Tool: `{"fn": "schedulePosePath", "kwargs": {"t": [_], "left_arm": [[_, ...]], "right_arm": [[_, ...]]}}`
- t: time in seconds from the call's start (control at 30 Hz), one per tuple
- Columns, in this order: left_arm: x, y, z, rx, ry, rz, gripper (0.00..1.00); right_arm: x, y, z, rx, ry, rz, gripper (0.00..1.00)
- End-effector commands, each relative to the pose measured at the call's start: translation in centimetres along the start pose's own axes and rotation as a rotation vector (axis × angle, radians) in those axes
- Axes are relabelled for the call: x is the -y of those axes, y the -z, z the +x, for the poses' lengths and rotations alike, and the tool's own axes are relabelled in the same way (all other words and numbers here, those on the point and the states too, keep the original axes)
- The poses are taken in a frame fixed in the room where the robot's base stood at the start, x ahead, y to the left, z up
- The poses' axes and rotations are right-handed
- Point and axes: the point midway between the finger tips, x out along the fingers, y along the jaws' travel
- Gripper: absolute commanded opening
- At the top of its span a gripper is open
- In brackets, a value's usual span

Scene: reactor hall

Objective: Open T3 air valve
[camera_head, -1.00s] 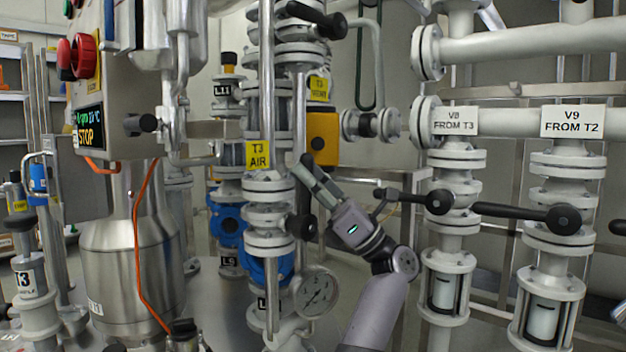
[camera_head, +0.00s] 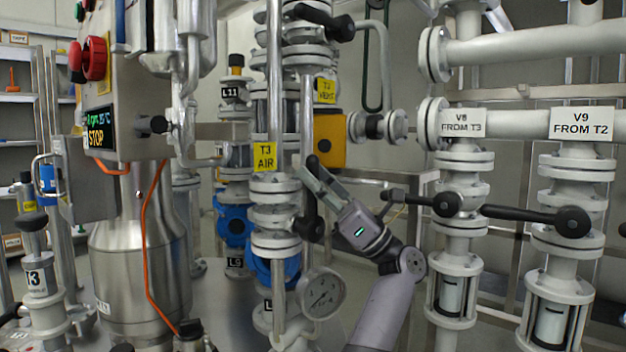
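The T3 AIR label (camera_head: 264,156) is a yellow tag on the pipework left of centre. Below it is the white flanged T3 air valve (camera_head: 276,216). Its black lever handle (camera_head: 310,212) stands roughly upright on the valve's right side.
A round gauge (camera_head: 321,293) sits just below the valve. A yellow box (camera_head: 329,139) is above my fingers. A steel vessel (camera_head: 138,262) and control box (camera_head: 120,90) stand left.

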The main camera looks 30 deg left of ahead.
Motion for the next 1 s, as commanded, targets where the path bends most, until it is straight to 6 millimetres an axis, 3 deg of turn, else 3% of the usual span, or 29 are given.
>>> {"fn": "schedulePosePath", "kwargs": {"t": [0.27, 0.37, 0.7, 1.0], "left_arm": [[0.1, -0.1, -0.6, 0.001, 0.003, 0.001, 0.39], [0.1, -0.1, -1.9, 0.001, 0.006, 0.001, 0.39], [0.1, -0.1, -9.1, 0.002, 0.004, 0.002, 0.39], [0.0, 0.0, -11.8, 0.0, 0.001, 0.0, 0.39]], "right_arm": [[-0.1, 0.1, 0.0, -0.003, -0.001, -0.001, 0.4], [0.0, 0.1, 0.0, -0.001, -0.001, -0.001, 0.4], [0.0, 0.0, 0.0, 0.001, -0.001, 0.0, 0.4], [0.0, 0.0, 0.0, 0.002, -0.001, 0.0, 0.4]]}}
